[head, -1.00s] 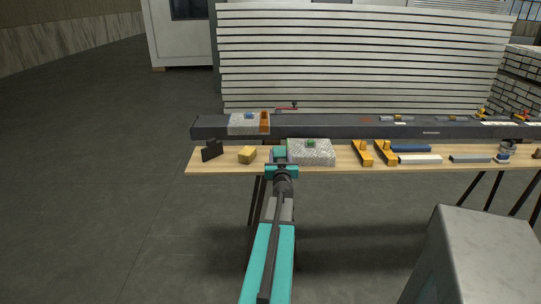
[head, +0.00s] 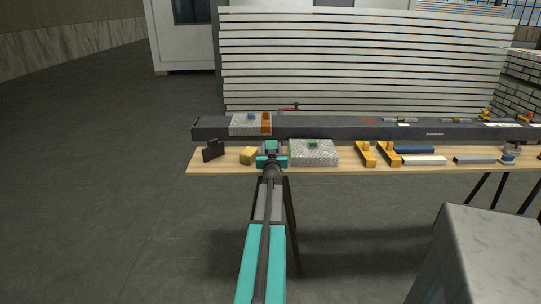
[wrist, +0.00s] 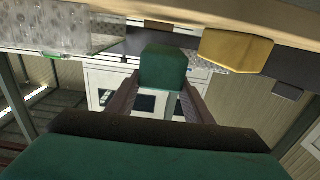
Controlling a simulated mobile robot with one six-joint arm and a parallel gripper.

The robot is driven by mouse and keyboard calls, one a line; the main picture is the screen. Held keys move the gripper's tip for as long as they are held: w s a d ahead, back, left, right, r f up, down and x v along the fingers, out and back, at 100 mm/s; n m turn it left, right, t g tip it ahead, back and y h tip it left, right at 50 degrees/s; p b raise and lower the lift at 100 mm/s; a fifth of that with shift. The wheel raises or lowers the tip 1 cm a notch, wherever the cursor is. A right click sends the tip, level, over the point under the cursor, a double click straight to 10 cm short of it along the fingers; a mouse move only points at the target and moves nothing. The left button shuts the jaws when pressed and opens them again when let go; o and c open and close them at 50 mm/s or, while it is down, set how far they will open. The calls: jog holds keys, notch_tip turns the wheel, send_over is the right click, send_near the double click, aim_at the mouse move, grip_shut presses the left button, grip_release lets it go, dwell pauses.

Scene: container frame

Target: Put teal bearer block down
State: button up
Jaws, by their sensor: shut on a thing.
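The teal bearer block (wrist: 163,68) is between the two dark fingers of my gripper (wrist: 165,98) in the wrist view, which looks upside down. My gripper is shut on it. In the head view my gripper (head: 270,151) is at the wooden bench (head: 225,167), in the gap between a yellow block (head: 248,156) and a speckled grey block (head: 313,153). My arm hides most of the teal block there. I cannot tell whether the block touches the bench.
A long dark beam (head: 350,130) runs behind the bench items, bearing a grey block and an orange piece (head: 266,123). A dark bracket (head: 212,150) stands at the bench's left end. Yellow clamp-like pieces (head: 366,154) and several bars lie right. A grey box (head: 480,255) fills the lower right.

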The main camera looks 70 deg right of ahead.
jog(key=shift+w+d+f+b, duration=0.15)
jog(key=shift+w+d+b, duration=0.15)
jog(key=shift+w+d, duration=0.15)
jog(key=shift+f+b, duration=0.45)
jog(key=shift+f, duration=1.25)
jog(key=shift+f, duration=0.2)
jog(key=o, duration=1)
jog(key=shift+r, duration=0.15)
jog(key=shift+r, duration=0.15)
jog(key=shift+v, duration=6.05)
